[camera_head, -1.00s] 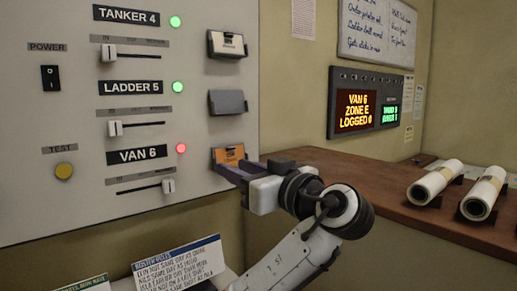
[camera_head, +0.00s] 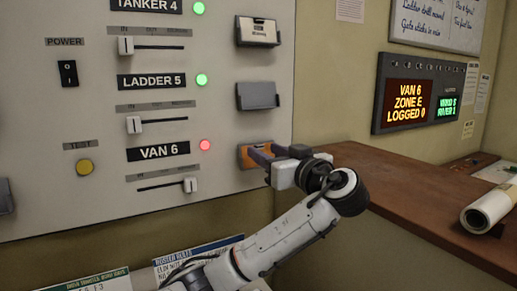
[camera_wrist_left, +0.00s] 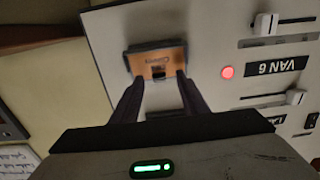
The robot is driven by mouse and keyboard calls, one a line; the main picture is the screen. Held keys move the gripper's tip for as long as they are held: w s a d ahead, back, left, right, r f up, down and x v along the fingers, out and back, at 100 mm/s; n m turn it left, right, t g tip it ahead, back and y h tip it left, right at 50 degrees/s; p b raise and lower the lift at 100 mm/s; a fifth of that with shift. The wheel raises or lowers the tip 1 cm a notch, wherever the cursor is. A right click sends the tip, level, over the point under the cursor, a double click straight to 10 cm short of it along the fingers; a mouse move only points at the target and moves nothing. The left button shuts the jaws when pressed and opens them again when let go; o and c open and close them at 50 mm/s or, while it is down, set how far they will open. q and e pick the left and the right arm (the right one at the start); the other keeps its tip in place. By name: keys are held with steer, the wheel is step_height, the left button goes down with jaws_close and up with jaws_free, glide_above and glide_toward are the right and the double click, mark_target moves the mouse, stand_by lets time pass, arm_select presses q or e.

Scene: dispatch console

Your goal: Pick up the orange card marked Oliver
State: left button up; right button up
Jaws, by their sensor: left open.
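The orange card (camera_head: 244,159) sits in a dark holder on the console panel, right of the VAN 6 label. My left gripper (camera_head: 260,155) is at its right side, and its dark fingers hide part of the card. In the left wrist view the orange card (camera_wrist_left: 151,71) appears upside down, its small print too blurred to read surely. The open fingers of my left gripper (camera_wrist_left: 156,84) stand either side of its near edge, with a gap between them. I cannot tell whether they touch it. My right gripper is not in view.
An upper holder (camera_head: 258,31) has a pale card, and the grey holder (camera_head: 257,96) below shows none. Sliders, including the VAN 6 slider (camera_head: 190,185), lie left of the card. A wooden counter (camera_head: 400,190) with a white roll (camera_head: 488,208) extends right.

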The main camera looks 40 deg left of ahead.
arm_select(q)
steer(key=shift+w+a, duration=0.15)
steer(key=shift+a, duration=0.2)
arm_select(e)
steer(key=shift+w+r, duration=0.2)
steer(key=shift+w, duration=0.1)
arm_select(q)
steer(key=shift+c, duration=0.5)
jaws_close()
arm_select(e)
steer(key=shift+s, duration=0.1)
